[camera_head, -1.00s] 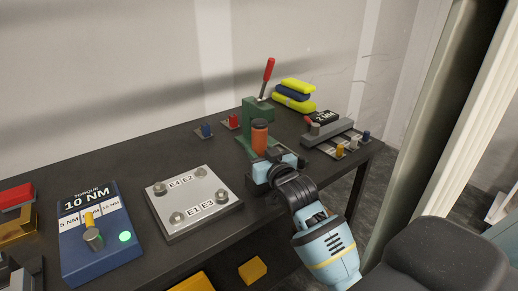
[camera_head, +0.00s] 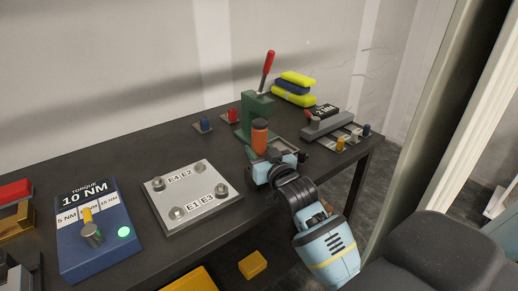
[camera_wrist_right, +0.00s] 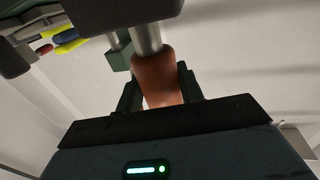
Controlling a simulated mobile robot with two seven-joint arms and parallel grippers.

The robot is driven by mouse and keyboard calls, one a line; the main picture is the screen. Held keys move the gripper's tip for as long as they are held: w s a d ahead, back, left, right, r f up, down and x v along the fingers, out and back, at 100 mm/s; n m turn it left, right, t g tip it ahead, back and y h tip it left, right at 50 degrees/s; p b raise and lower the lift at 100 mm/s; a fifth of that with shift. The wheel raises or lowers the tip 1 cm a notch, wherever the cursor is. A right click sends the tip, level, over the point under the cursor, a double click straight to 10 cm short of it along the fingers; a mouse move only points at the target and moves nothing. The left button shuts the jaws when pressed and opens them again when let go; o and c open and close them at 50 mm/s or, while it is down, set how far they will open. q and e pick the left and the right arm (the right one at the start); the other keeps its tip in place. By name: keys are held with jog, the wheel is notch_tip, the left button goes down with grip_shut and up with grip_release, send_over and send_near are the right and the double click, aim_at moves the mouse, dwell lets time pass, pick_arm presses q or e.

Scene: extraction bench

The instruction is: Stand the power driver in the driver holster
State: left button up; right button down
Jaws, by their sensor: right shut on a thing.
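My right gripper (camera_head: 262,160) has light blue housing and is shut on an upright orange cylinder (camera_head: 260,137), which I take to be the power driver. In the right wrist view the orange body (camera_wrist_right: 158,80) sits between the dark fingers, in line with a silver shaft (camera_wrist_right: 147,38) and a dark block. Much of its lower part is hidden by the gripper in the head view. A green stand (camera_head: 258,105) with a red-handled lever is directly behind it. I cannot tell whether they touch, or whether this stand is the driver holster. My left gripper is out of view.
A grey plate (camera_head: 190,212) with several knobs and a blue torque box (camera_head: 90,250) lie to the left. A grey rack (camera_head: 330,124) with coloured pieces is at right. Small blue (camera_head: 204,123) and red (camera_head: 232,115) blocks and stacked yellow-blue pads (camera_head: 294,88) stand behind.

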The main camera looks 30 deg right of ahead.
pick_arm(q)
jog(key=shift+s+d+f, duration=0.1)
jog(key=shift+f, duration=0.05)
pick_arm(e)
jog(key=shift+f, duration=0.25)
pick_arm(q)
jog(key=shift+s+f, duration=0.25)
pick_arm(e)
jog(key=shift+f, duration=0.5)
jog(key=c, duration=0.8)
grip_release()
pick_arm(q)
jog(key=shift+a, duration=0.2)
pick_arm(e)
jog(key=shift+f, duration=0.2)
jog(key=shift+s, duration=0.1)
jog(key=s, duration=0.5)
jog(key=s+a+b, duration=0.1)
jog(key=s, duration=0.1)
jog(key=shift+s+r, duration=0.1)
jog(key=shift+s, duration=0.2)
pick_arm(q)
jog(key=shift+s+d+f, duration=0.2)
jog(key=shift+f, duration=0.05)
